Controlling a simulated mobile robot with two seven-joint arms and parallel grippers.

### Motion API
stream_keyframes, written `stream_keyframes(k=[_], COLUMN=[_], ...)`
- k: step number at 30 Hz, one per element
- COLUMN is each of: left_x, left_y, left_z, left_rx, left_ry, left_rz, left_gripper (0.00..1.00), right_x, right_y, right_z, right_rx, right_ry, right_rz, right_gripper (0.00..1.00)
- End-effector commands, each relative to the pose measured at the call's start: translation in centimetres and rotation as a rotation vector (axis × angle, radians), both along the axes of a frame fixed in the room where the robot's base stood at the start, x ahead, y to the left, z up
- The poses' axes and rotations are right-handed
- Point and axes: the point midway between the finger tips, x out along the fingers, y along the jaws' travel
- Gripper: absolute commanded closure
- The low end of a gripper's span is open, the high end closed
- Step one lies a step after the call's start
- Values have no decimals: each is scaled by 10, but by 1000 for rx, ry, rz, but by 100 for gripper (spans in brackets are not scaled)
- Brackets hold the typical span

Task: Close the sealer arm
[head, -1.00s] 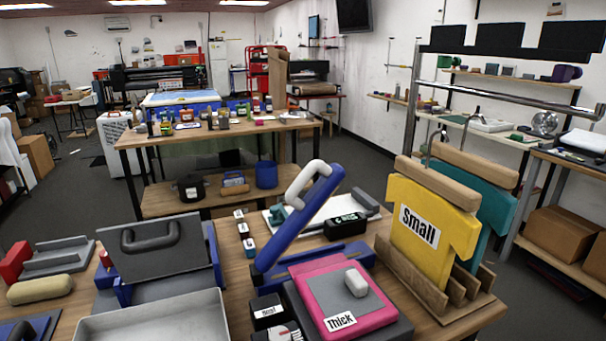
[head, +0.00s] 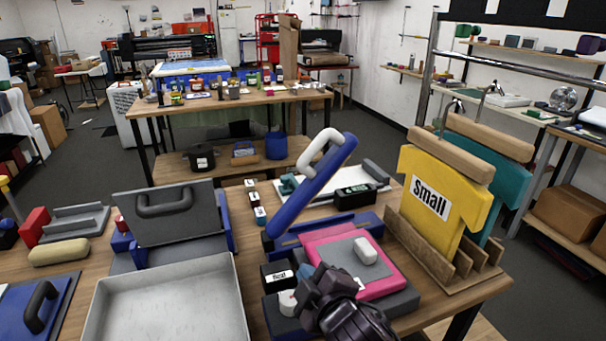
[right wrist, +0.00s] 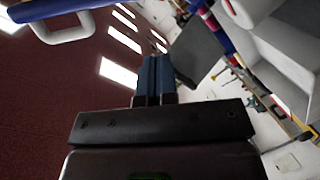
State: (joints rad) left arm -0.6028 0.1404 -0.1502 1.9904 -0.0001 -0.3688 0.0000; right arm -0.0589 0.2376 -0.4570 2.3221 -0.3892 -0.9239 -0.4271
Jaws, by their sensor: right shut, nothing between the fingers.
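The sealer arm (head: 305,195) is a blue bar with a white loop handle (head: 325,147). It stands raised and tilted up to the right over its blue base (head: 340,232) in the head view. Part of the bar (right wrist: 75,9) and the white handle (right wrist: 62,30) show at the top left of the right wrist view. My right gripper (head: 318,276) is shut and empty, low in front of the sealer, by the pink pad's left edge. Its closed fingers (right wrist: 155,78) point away from the wrist and appear apart from the bar. My left gripper is not in view.
A pink pad (head: 318,252) with a white block (head: 365,251) lies before the sealer. Yellow "Small" shirt shape (head: 440,195) stands in a wooden rack at right. A grey tray (head: 165,312) and a lidded press (head: 165,220) lie at left. Space above the pad is open.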

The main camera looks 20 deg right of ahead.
Motion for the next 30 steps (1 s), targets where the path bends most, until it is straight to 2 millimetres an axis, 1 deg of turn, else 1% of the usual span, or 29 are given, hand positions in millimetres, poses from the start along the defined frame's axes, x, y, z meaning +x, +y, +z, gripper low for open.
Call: stream_keyframes(k=[1,2,3,5,6,7,10,12,14,15,19,21,23,24,26,27,30], left_x=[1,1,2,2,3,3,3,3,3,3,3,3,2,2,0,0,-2], left_y=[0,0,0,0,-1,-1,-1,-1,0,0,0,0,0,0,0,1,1], left_z=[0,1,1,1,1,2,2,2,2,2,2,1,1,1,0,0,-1], left_rx=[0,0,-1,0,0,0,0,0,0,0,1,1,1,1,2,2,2], left_ry=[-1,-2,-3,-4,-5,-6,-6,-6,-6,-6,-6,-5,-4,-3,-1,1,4], left_rz=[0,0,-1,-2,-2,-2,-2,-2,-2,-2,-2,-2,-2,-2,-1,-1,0], left_gripper=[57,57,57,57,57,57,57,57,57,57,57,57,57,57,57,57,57], right_x=[11,15,19,23,23,22,14,5,-6,-14,-44,-60,-73,-81,-92,-97,-106], right_y=[20,32,47,71,87,99,139,166,188,203,244,262,276,283,292,297,303], right_z=[23,34,50,73,87,98,128,145,157,163,172,170,165,160,150,143,120], right_rx=[-70,-114,-172,-260,-320,-365,-520,-628,-721,-784,-987,-1096,-1188,-1247,-1337,-1396,-1535], right_ry=[-107,-170,-254,-383,-470,-536,-761,-922,-1063,-1158,-1472,-1646,-1796,-1896,-2049,-2151,-2411], right_rz=[65,102,150,216,259,290,388,451,501,534,628,674,710,734,769,792,849], right_gripper=[100,100,100,100,100,100,100,100,100,100,100,100,100,100,100,100,100])
